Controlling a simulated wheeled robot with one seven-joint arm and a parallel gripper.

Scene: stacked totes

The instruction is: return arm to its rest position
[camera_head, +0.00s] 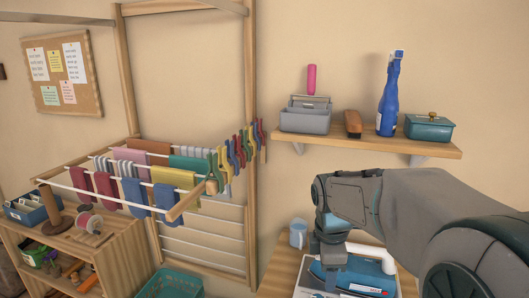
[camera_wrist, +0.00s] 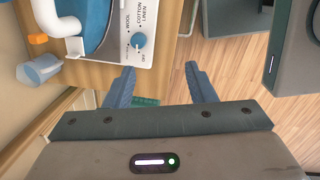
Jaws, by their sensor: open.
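My arm (camera_head: 400,205) reaches in from the right side of the head view and bends down at the wrist. My gripper (camera_head: 328,268) points down over the wooden table, close to a blue and white iron (camera_head: 362,270) and partly in front of it. In the wrist view my gripper (camera_wrist: 161,78) shows two blue fingers spread well apart. It is open, with only wooden floor and a table edge seen between the fingers. The iron's white base with a blue dial (camera_wrist: 139,40) shows just beyond the fingers.
A translucent blue cup (camera_head: 298,233) stands left of the iron. A wall shelf (camera_head: 375,143) with a caddy, brush, blue spray bottle and teal box hangs above my arm. A drying rack (camera_head: 165,212) with cloths is at left. A teal basket (camera_head: 170,284) stands below it.

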